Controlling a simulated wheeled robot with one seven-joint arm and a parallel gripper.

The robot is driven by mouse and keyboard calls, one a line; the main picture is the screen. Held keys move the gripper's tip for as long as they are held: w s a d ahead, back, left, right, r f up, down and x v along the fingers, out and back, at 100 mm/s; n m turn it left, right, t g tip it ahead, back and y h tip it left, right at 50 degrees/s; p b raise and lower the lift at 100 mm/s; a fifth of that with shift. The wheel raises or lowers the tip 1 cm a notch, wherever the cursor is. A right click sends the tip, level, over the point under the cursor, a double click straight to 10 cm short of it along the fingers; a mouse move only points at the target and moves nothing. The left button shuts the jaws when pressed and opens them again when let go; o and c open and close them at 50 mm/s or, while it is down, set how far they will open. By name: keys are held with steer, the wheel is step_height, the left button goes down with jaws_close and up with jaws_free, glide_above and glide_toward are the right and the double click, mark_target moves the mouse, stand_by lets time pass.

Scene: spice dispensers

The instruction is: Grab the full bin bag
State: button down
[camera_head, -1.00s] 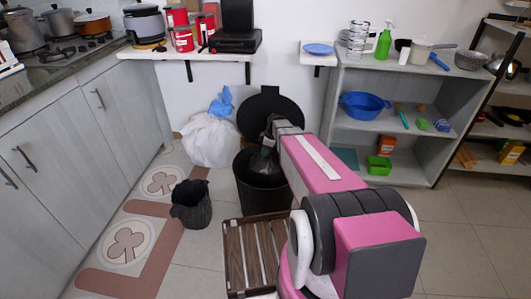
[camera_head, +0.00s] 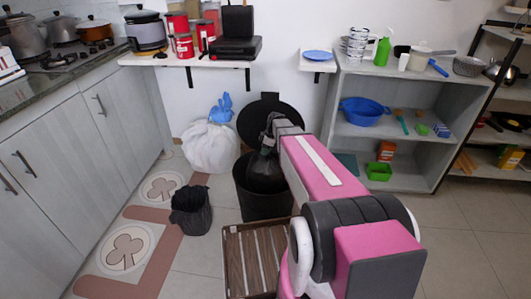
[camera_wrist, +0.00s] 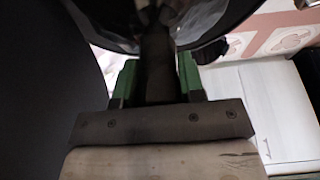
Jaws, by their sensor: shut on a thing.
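A tall black bin (camera_head: 266,207) stands on the floor at the picture's centre, with its round lid (camera_head: 256,108) upright behind it. A dark, translucent bin bag (camera_head: 264,176) shows in the bin's mouth. Its lower part is hidden inside the bin. My gripper (camera_head: 268,145) is over the bin, pointing down, its fingers small and dark in the head view. In the wrist view, the green fingers of my gripper (camera_wrist: 157,80) are on either side of the bag's gathered dark neck (camera_wrist: 157,62) and shut on it. The bag's glossy body (camera_wrist: 190,18) spreads beyond.
A white bag with a blue top (camera_head: 211,148) leans by the wall, left of the bin. A brown slatted crate (camera_head: 230,262) is just in front. A grey shelf (camera_head: 410,180) stands right.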

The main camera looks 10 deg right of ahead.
steer(key=shift+r, duration=0.2)
steer(key=shift+r, duration=2)
steer(key=shift+r, duration=1.95)
steer(key=shift+r, duration=2)
steer(key=shift+r, duration=2.05)
